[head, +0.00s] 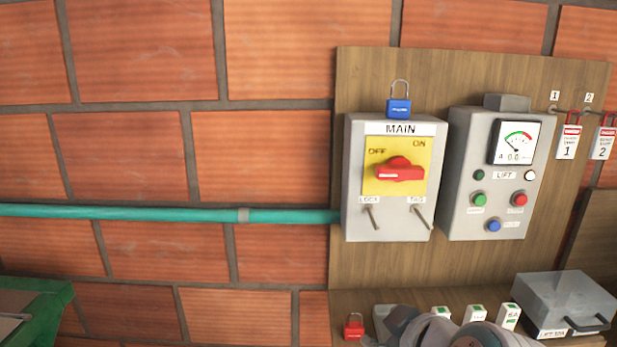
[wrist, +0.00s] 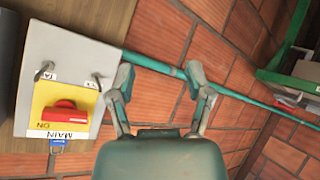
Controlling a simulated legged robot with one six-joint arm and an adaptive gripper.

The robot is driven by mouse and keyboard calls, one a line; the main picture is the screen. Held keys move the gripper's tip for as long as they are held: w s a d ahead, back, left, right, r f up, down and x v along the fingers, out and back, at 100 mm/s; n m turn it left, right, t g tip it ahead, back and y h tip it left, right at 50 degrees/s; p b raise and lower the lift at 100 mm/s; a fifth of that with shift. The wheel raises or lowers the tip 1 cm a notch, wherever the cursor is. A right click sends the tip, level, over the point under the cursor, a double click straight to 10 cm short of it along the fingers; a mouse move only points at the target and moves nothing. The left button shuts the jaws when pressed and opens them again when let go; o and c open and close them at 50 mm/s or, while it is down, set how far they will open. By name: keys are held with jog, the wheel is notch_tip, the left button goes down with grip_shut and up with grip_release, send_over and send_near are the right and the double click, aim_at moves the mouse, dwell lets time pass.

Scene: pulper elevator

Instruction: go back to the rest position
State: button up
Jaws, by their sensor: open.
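My gripper (wrist: 160,85) is open and empty in the wrist view, its two fingers apart in front of the brick wall and the teal pipe. To its left in that view is the grey MAIN switch box (wrist: 65,55) with its red rotary handle (wrist: 66,117) on a yellow plate. In the head view the MAIN box (head: 353,210) hangs on a wooden board, and its red handle (head: 400,172) lies roughly level. Grey parts of my arm show at the bottom of the head view; the fingers cannot be made out there.
A blue padlock (head: 398,106) sits atop the MAIN box. The LIFT panel (head: 460,190) is to its right, with tags (head: 568,141) beyond. A red padlock (head: 353,327) and a lidded grey box (head: 565,300) are on the lower shelf.

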jog(key=s+d+f+m+g+h, duration=0.3)
jog(key=s+d+f+m+g, duration=0.2)
jog(key=s+f+m, duration=0.3)
jog(key=shift+d+f+m, duration=0.3)
jog(key=shift+f+m, duration=0.1)
jog(key=shift+m, duration=0.1)
jog(key=shift+a, duration=0.3)
